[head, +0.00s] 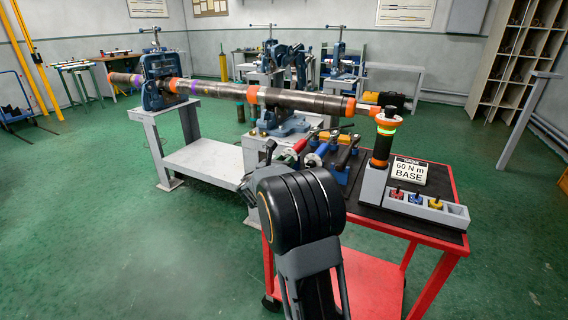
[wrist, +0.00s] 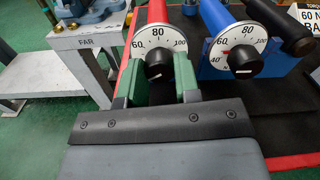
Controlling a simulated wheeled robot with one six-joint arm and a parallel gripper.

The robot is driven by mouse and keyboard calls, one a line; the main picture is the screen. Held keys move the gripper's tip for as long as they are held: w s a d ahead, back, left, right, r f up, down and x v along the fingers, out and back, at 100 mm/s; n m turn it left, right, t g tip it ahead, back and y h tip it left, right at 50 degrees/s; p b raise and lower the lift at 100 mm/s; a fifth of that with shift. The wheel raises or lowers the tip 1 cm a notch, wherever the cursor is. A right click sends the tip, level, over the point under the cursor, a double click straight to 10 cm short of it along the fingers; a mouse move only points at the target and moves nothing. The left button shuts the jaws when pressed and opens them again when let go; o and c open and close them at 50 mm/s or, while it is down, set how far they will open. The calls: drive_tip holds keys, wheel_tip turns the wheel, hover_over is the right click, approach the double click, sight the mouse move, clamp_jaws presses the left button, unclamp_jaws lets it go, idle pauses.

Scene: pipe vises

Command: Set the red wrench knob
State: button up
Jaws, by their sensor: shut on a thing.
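The red wrench (wrist: 130,85) lies on the cart, its end towards me. Its white dial (wrist: 158,33) reads 60, 80 and 100, with 80 near the top. A black knob (wrist: 158,62) with a small white mark low on its face sits at the dial's centre. My gripper (wrist: 158,78) has its green fingers on both sides of this knob and is shut on it. In the head view the red wrench (head: 301,145) shows just beyond my arm, which hides my fingers. A sign (head: 408,171) on the cart reads 60 N m BASE.
A blue wrench (wrist: 217,17) with a similar dial (wrist: 240,54) lies close on the right, then a black-handled wrench (wrist: 280,25). The cart (head: 447,195) also bears a grey tray (head: 456,214) with coloured pieces.

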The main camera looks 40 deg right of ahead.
drive_tip(key=shift+f, duration=0.1)
drive_tip(key=m+b, duration=0.3)
drive_tip(key=b, duration=0.1)
drive_tip(key=shift+f, duration=0.2)
drive_tip(key=m+b, duration=0.3)
drive_tip(key=b, duration=0.1)
drive_tip(key=shift+m+b, duration=0.3)
drive_tip(key=shift+b, duration=0.1)
drive_tip(key=m+b, duration=0.3)
drive_tip(key=b, duration=0.1)
drive_tip(key=shift+r, duration=0.1)
drive_tip(key=shift+r+m+b, duration=0.1)
drive_tip(key=shift+m+b, duration=0.65)
drive_tip(key=shift+m, duration=0.05)
drive_tip(key=shift+r+m, duration=0.15)
drive_tip(key=shift+m, duration=0.15)
drive_tip(key=o, duration=0.9)
drive_tip(key=shift+o, duration=0.2)
